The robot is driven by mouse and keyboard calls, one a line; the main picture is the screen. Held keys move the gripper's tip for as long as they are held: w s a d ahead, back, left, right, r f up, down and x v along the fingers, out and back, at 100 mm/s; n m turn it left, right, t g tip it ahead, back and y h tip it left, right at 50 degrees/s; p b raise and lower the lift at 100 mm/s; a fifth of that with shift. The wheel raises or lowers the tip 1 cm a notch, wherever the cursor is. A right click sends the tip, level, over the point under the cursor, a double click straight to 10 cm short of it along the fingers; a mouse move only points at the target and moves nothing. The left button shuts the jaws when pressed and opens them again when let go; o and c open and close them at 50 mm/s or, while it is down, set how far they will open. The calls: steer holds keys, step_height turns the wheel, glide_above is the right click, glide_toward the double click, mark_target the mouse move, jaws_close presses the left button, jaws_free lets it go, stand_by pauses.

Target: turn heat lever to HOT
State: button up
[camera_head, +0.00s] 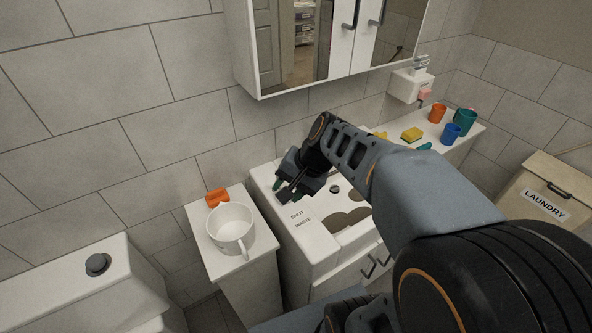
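My arm reaches from the lower right over a white vanity top (318,250), and my gripper (284,194) is low over its back left part. The dark fingers point down and left; the gap between them is too small to make out. The labels SHUT (297,216) and WASTE (303,223) show on the top just in front of the gripper. No HOT label shows, and I cannot make out a heat lever; my gripper and arm cover that part of the top. A small dark round piece (335,188) shows right of the gripper.
A white mug (231,228) and an orange object (217,197) stand on a narrow white cabinet (202,234) to the left. A mirror cabinet (290,48) hangs above. Coloured cups, such as a blue one (450,132), stand on the right ledge. A laundry box (545,203) is far right.

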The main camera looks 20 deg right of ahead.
steer(key=w+d+f+m+t+y+b, duration=0.2)
steer(key=w+f+m+y+b, duration=0.1)
steer(key=w+f+m, duration=0.25)
steer(key=w+d+f+m+t+y+b, duration=0.1)
steer(key=w+d+f+m+y+b, duration=0.3)
steer(key=w, duration=0.3)
steer(key=w+d+f+m+t+h+b, duration=0.1)
steer(key=w+d+f+m+t+b, duration=0.4)
steer(key=w+d+f+m+t, duration=0.6)
steer(key=shift+m+g+h, duration=0.4)
steer(key=shift+m+g, duration=0.15)
steer(key=shift+g, duration=0.35)
steer(key=shift+w+a+r+p, duration=0.15)
steer(key=shift+w+a, duration=0.1)
steer(key=shift+w, duration=0.5)
steer(key=shift+w+a+r+p, duration=0.1)
steer(key=shift+w+a, duration=0.1)
steer(key=shift+w, duration=0.5)
steer(key=shift+w+a+r+p, duration=0.15)
steer(key=shift+w+a, duration=0.1)
steer(key=shift+w, duration=0.5)
jaws_close()
